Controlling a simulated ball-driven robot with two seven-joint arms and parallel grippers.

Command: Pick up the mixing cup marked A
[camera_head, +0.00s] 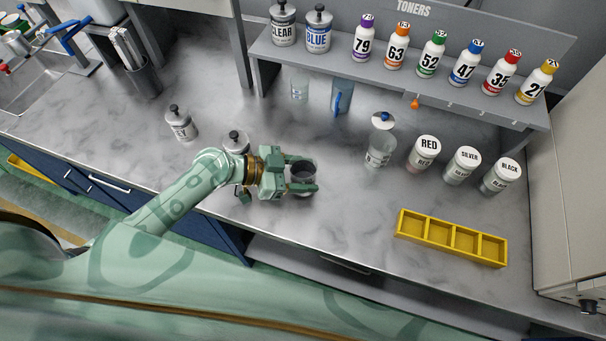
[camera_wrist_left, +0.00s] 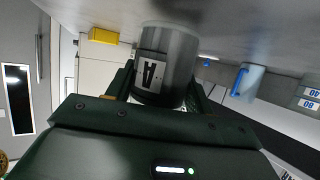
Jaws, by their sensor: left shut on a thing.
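The mixing cup marked A (camera_wrist_left: 168,68) is a grey cup with a white label and a black A, seen large in the left wrist view. In the head view the cup (camera_head: 303,173) stands at the front of the counter, its dark open top facing up. My left gripper (camera_head: 303,174) is shut on the cup, one finger on each side. It also shows in the left wrist view (camera_wrist_left: 165,90). I cannot tell whether the cup touches the counter. My right gripper is not in view.
A lidded can (camera_head: 235,142) stands just behind my left wrist, partly hidden. A yellow divided tray (camera_head: 451,238) lies at the right. Jars marked RED (camera_head: 426,154), SILVER (camera_head: 461,166) and BLACK (camera_head: 499,176) stand behind it. A toner shelf (camera_head: 400,88) spans the back.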

